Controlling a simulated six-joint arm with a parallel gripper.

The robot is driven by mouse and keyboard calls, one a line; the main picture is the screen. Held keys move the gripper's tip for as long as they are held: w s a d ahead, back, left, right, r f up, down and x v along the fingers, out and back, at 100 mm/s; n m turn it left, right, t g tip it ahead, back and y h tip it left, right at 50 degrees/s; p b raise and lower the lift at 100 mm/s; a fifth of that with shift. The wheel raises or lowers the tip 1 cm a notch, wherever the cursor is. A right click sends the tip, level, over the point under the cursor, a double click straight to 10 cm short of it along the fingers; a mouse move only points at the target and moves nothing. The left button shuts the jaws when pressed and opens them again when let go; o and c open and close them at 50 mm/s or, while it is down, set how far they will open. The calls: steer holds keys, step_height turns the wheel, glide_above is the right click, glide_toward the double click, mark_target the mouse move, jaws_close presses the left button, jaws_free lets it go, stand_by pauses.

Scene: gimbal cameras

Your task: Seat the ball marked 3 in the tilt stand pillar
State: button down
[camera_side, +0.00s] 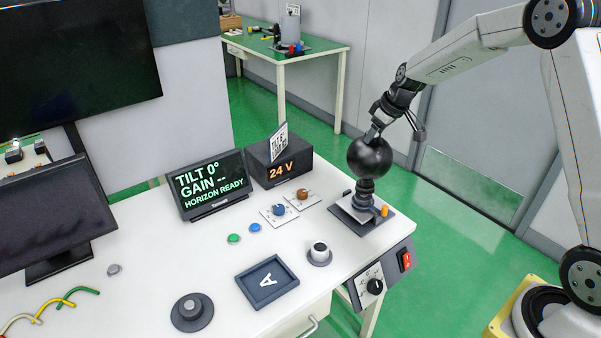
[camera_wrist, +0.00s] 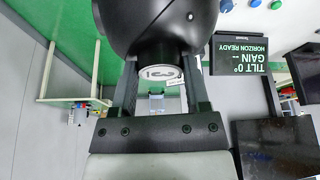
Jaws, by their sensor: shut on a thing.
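A large black ball (camera_side: 370,157) shows in the side view at the right end of the white table. My gripper (camera_side: 377,128) reaches down to it from above. In the wrist view the ball (camera_wrist: 158,22) fills the top, and its short dark stub carries a pale round face marked 3 (camera_wrist: 160,73). The stub sits between my gripper's fingers (camera_wrist: 160,85), which are shut on it. The dark tilt stand pillar (camera_side: 365,188) stands upright directly below the ball on a pale plate. The ball appears at the pillar's top; whether it is fully seated I cannot tell.
A display (camera_side: 212,185) reads "TILT 0°, GAIN --, HORIZON READY". A control box (camera_side: 376,284) hangs at the table edge.

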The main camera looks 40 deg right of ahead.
steer(key=shift+f, duration=1)
stand_by(0.4)
jaws_free()
steer(key=shift+f, duration=0.1)
steer(key=shift+v, duration=4)
steer(key=shift+s+a, duration=0.1)
steer(key=shift+a, duration=0.2)
steer(key=s+a+f+m+g, duration=0.1)
steer(key=s+a+f, duration=0.3)
steer(key=s+a, duration=0.3)
steer(key=s+a+f+m+g, duration=0.1)
steer(key=s+a+f, duration=0.3)
steer(key=s+a, duration=0.4)
steer(key=s, duration=0.6)
steer(key=shift+h, duration=0.4)
